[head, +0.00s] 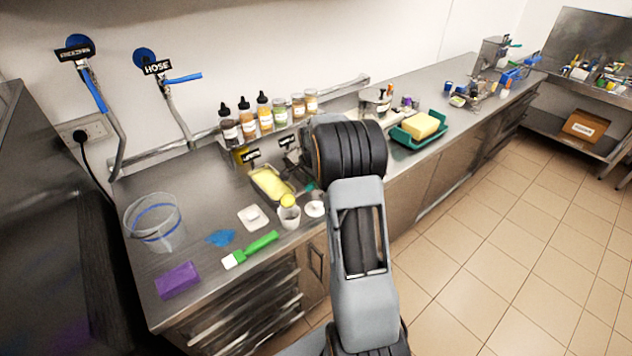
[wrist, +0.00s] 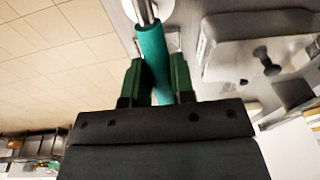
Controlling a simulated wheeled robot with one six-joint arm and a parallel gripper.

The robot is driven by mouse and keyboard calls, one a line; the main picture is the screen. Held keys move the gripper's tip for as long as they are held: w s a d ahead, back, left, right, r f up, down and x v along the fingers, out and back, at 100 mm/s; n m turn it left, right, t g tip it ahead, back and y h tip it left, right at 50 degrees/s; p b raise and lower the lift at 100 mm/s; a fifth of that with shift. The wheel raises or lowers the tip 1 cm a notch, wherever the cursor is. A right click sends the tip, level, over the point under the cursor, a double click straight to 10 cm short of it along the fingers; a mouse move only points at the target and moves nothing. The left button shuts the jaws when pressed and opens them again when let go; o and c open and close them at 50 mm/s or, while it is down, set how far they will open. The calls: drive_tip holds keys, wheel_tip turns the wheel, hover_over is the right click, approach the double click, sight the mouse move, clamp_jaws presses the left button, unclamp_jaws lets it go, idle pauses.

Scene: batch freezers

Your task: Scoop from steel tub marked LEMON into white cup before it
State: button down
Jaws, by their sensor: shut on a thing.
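My gripper (wrist: 157,70) is shut on a teal handle (wrist: 151,42) with a metal shaft, seen in the wrist view. In the head view my arm hides most of the gripper. A steel tub of pale yellow ice cream (head: 268,184) stands on the counter left of my arm. A white cup (head: 289,217) stands in front of it. A yellow rounded lump (head: 288,200) shows at the cup's mouth; I cannot tell if it rests in the cup or on the scoop. Small black signs (head: 251,156) stand behind; their lettering is too small to read.
A white round item (head: 315,209) sits right of the cup. A white square dish (head: 253,217), blue cloth (head: 221,238), green-handled brush (head: 250,250), purple block (head: 178,280) and clear bucket (head: 153,222) lie left. Bottles (head: 248,120) line the wall. A teal tray (head: 420,130) stands right.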

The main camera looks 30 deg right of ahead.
drive_tip(key=shift+s+d+f+t+b, duration=0.15)
drive_tip(key=shift+t+b, duration=0.45)
drive_tip(key=shift+b, duration=0.7)
drive_tip(key=shift+s+a+f+t+b, duration=0.1)
drive_tip(key=shift+s+f+t+b, duration=0.15)
drive_tip(key=shift+t+b, duration=0.7)
drive_tip(key=shift+b, duration=1.2)
drive_tip(key=t+b, duration=0.1)
drive_tip(key=b, duration=0.4)
drive_tip(key=t+b, duration=0.2)
drive_tip(key=b, duration=0.2)
drive_tip(key=shift+s+d+f+y+b, duration=0.1)
drive_tip(key=shift+s+y+b, duration=0.2)
drive_tip(key=shift+s+b, duration=0.05)
drive_tip(key=t+b, duration=0.1)
drive_tip(key=b, duration=0.4)
drive_tip(key=t+b, duration=0.2)
drive_tip(key=b, duration=0.3)
drive_tip(key=t+b, duration=0.1)
drive_tip(key=b, duration=0.4)
drive_tip(key=shift+s+f+m+b, duration=0.35)
drive_tip(key=shift+s+m, duration=0.05)
drive_tip(key=t+b, duration=0.1)
drive_tip(key=b, duration=0.4)
drive_tip(key=t+b, duration=0.2)
drive_tip(key=b, duration=0.4)
drive_tip(key=shift+s+f+t+y, duration=0.15)
drive_tip(key=shift+f+t+y, duration=0.1)
drive_tip(key=shift+f+y, duration=0.15)
